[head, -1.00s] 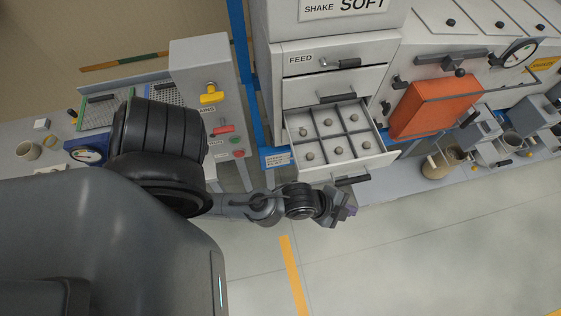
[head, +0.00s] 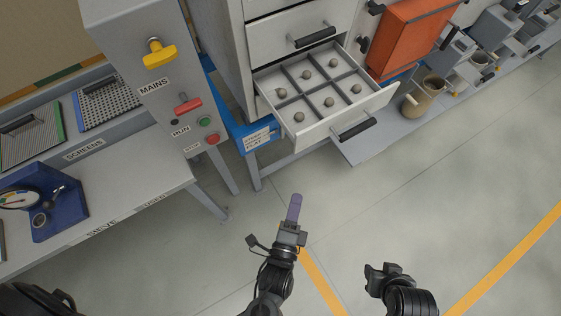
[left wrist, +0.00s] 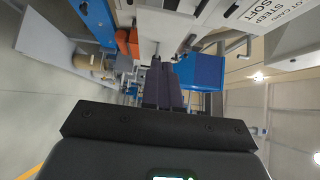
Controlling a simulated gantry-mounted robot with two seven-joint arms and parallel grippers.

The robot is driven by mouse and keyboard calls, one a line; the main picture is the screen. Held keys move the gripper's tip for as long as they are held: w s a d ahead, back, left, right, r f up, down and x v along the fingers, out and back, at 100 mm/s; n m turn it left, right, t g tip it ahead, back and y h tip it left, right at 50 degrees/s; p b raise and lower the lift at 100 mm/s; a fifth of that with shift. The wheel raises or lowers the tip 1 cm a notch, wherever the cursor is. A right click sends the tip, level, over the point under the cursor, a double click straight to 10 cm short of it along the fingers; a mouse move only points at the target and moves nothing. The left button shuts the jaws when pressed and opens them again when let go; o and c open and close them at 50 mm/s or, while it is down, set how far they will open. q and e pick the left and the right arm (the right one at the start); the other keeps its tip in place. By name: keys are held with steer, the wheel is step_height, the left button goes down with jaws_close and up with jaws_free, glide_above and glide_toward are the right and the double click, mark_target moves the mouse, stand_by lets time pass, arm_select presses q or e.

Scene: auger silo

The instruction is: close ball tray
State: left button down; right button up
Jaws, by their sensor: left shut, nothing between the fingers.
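The ball tray (head: 287,124) is a pale drawer pulled out of the cabinet in the head view. Its dividers make several compartments, with small beige balls (head: 329,101) in them. A black bar handle (head: 357,129) is on its front. My left gripper (head: 295,208) is shut and empty, its purple fingers together, in front of the tray and apart from it. The shut fingers also show in the left wrist view (left wrist: 163,85). A dark end part of my right arm (head: 385,275) shows at the bottom; its fingers cannot be made out.
A shut drawer with a black handle (head: 315,38) is above the tray. A control post (head: 150,85) with a yellow switch stands left, beside the sieve bench (head: 130,195). An orange panel (head: 408,40) and a beige jug (head: 422,98) are right. The floor in front is clear.

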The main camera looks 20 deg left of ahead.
arm_select(q)
glide_toward(299, 146)
steer(key=w+d, duration=0.3)
steer(key=shift+w+a+p, duration=0.35)
steer(key=shift+w+a, duration=0.8)
steer(key=shift+a, duration=0.05)
steer(key=shift+w+a, duration=0.35)
steer(key=shift+a, duration=0.15)
arm_select(e)
steer(key=shift+d+r, duration=0.1)
